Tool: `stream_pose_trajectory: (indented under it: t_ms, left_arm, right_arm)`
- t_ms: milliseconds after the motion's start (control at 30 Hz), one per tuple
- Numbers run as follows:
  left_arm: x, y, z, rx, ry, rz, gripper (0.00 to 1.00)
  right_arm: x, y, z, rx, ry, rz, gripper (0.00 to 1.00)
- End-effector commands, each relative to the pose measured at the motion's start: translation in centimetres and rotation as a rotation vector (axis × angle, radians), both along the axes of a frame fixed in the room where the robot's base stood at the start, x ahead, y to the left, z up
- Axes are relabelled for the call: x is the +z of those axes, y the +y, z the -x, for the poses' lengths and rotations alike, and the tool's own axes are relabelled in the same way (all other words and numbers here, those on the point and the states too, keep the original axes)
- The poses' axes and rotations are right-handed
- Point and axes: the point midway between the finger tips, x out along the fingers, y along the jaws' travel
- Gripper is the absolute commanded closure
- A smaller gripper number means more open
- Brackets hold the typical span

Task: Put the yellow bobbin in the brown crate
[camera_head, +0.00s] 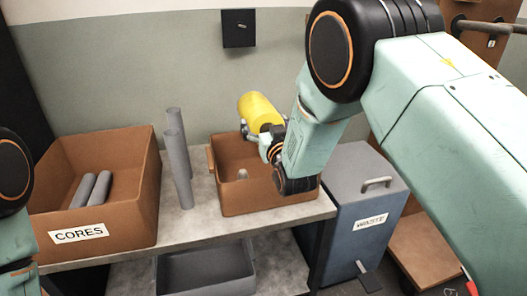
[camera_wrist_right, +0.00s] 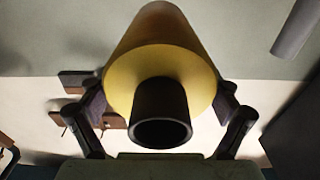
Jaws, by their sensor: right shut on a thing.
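The yellow bobbin (camera_head: 257,112) is in my right gripper (camera_head: 268,143), above the back part of the unlabelled brown crate (camera_head: 262,198). In the right wrist view the bobbin (camera_wrist_right: 160,55) lies between the two fingers of the gripper (camera_wrist_right: 163,112), with the open end of its dark core tube towards the camera. The fingers are shut on it. The bobbin is tilted and clear of the crate. A small grey piece shows inside the crate. My arm hides the crate's right part. My left gripper is out of view; only part of its arm shows at the left edge.
A larger brown crate labelled CORES (camera_head: 143,205) holds grey tubes at the left. Two grey tubes (camera_head: 180,165) stand upright between the crates on the bench (camera_head: 190,225). A blue-grey WASTE bin (camera_head: 345,240) stands right of the bench. A grey tray (camera_head: 205,272) lies below.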

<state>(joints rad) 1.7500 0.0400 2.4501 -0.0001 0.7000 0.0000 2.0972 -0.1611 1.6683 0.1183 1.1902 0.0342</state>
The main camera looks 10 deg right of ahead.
Motion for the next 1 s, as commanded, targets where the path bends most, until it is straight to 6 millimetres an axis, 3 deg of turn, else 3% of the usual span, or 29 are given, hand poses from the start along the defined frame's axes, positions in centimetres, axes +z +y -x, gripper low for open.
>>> stream_pose_trajectory:
  t_ms: [267,500,1000]
  left_arm:
    - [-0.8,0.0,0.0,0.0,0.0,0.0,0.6]
    - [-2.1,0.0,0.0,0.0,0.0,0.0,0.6]
    - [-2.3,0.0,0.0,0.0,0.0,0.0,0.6]
  right_arm:
    - [-1.6,0.0,-0.2,0.0,-0.012,0.0,0.73]
    - [-4.6,0.1,-0.3,0.0,-0.01,0.0,0.73]
    - [-5.2,0.1,-0.5,0.001,-0.012,0.0,0.73]
